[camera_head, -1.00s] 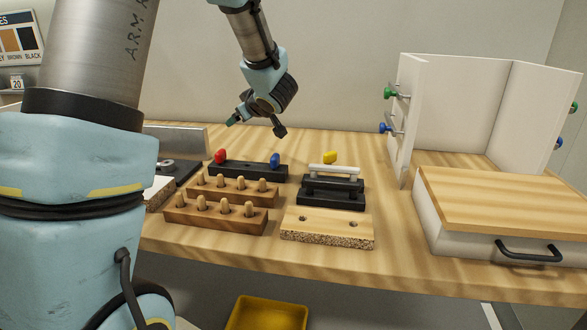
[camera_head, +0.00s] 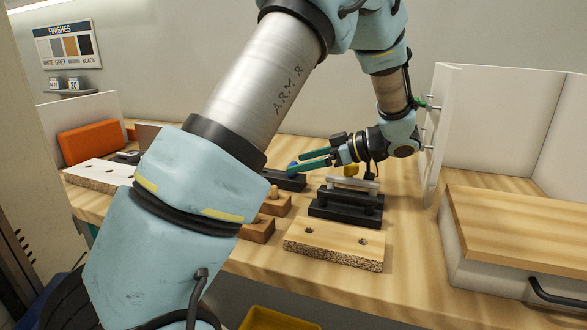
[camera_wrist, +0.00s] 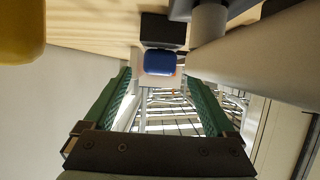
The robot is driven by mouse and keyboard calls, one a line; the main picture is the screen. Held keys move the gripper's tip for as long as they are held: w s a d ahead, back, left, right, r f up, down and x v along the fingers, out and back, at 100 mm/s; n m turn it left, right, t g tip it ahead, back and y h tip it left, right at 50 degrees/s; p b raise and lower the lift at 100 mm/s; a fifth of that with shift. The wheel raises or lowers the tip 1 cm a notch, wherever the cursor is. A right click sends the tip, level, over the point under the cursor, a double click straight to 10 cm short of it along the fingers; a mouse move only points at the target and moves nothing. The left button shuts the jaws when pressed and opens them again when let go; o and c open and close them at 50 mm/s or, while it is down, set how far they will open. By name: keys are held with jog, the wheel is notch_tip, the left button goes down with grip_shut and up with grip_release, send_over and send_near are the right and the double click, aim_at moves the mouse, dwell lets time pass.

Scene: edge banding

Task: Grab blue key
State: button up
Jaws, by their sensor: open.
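The blue key (camera_head: 291,166) stands at the right end of a black holder (camera_head: 290,183). In the wrist view the blue key (camera_wrist: 159,61) lies between and just beyond the fingertips. My gripper (camera_head: 297,162) is open, its green fingers pointing left at the blue key. The wrist view shows the open gripper (camera_wrist: 157,76) with a finger on either side of the key's line. I cannot tell whether either finger touches it. The holder's left end is hidden behind my arm.
A yellow key (camera_head: 351,170) stands close below my wrist, behind black and white handles (camera_head: 346,204). A drilled board (camera_head: 334,247) lies in front. A white panel (camera_head: 440,130) with a green knob (camera_head: 424,101) rises right of my wrist. A wooden-topped drawer box (camera_head: 520,225) is at right.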

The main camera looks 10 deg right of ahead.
aim_at(293, 163)
jog(key=shift+x, duration=1.6)
jog(key=shift+w, duration=0.1)
jog(key=shift+c, duration=0.2)
jog(key=shift+r, duration=0.1)
grip_shut()
